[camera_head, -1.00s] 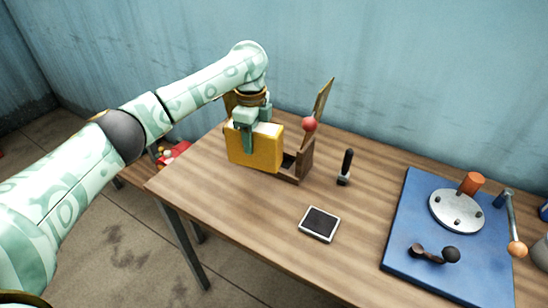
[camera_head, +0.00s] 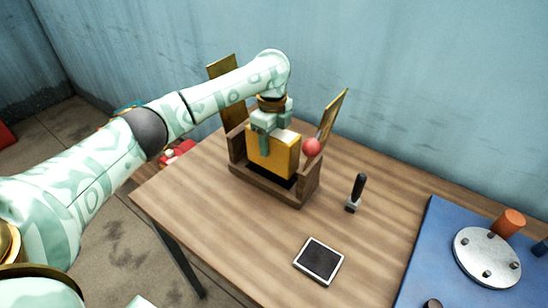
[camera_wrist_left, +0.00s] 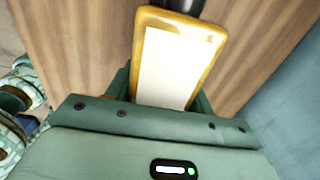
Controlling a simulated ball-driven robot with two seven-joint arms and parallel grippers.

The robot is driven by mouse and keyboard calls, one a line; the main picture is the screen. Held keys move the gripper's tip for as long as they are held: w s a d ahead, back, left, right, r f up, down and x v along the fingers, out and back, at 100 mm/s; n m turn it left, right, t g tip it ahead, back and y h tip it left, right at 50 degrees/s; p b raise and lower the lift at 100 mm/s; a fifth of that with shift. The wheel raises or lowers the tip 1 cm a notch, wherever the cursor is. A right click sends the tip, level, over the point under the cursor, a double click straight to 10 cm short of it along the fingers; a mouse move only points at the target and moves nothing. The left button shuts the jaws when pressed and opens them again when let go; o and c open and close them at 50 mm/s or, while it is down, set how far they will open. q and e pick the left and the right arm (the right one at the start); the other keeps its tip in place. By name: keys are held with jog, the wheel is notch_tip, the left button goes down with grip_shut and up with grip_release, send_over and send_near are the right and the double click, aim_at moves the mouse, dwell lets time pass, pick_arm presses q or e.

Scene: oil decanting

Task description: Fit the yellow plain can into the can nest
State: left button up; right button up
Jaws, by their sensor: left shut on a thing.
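The yellow plain can (camera_head: 273,155) is upright in my left gripper (camera_head: 271,132). The gripper is shut on its upper part from above. In the head view the can stands over the wooden can nest (camera_head: 262,187), between its low end walls. A dark gap shows between the can's lower edge and the nest's front wall; I cannot tell whether the can touches the nest's floor. In the left wrist view, the can's yellow top with a white panel (camera_wrist_left: 168,70) lies between the fingers. My right gripper is not in view.
Two tilted golden flaps (camera_head: 333,112) rise at the nest's ends, with a red ball (camera_head: 311,147) near the right one. A black-handled tool (camera_head: 356,193) and a dark-screened tablet (camera_head: 318,261) lie on the table. A blue board (camera_head: 425,255) with a metal disc (camera_head: 487,257) is at right.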

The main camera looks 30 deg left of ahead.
aim_at(272, 154)
pick_arm(q)
notch_tip(272, 154, down, 5)
jog(key=shift+w+r+b, duration=0.1)
jog(key=shift+b, duration=1.05)
jog(key=shift+r, duration=0.15)
jog(key=o, duration=1.5)
